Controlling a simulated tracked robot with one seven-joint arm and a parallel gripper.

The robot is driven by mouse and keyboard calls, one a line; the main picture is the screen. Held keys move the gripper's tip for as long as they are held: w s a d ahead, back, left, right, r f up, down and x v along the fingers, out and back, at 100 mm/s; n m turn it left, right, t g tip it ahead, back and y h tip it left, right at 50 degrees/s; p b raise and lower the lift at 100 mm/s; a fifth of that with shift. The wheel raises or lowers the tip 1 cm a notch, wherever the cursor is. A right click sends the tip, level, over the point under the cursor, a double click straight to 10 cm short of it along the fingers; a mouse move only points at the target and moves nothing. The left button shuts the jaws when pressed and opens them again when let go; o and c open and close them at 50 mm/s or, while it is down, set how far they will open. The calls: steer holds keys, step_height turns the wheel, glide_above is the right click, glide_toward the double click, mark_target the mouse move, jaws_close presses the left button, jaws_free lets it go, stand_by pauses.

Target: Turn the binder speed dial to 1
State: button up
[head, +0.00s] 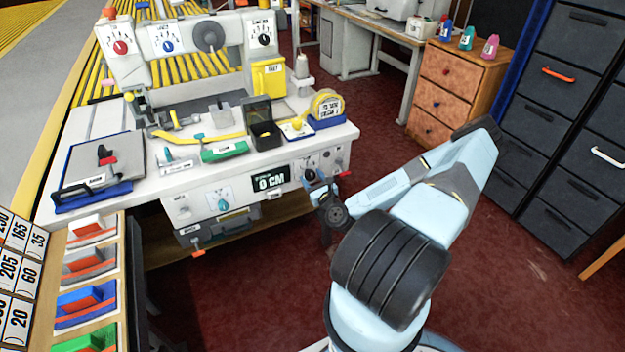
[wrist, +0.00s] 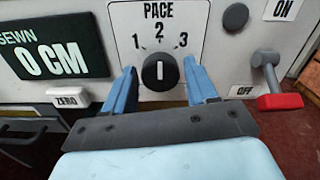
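A black round dial (wrist: 160,72) on the machine's front panel is labelled PACE, with marks 1, 2 and 3. The white line on its face is upright, toward 2; 1 is at lower left and 3 at right. My gripper (wrist: 161,80) is open, with one blue finger on each side of the dial and gaps showing between fingers and knob. In the head view my gripper (head: 319,185) is at the right end of the panel, and it largely hides the dial there.
A red-handled ON/OFF lever (wrist: 278,100) stands close to the right finger, at OFF. A ZERO button (wrist: 68,97) and a SEWN display (wrist: 50,58) reading 0 CM are to the left. A teal dial (head: 222,205) is farther left. Open red floor lies to the right.

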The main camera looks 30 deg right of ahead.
steer(key=c, duration=0.8)
steer(key=n, duration=0.4)
steer(key=shift+n, duration=0.3)
steer(key=shift+a+n, duration=0.15)
steer(key=shift+n, duration=2.05)
steer(key=shift+s+f, duration=0.1)
steer(key=o, duration=1)
steer(key=shift+o, duration=0.2)
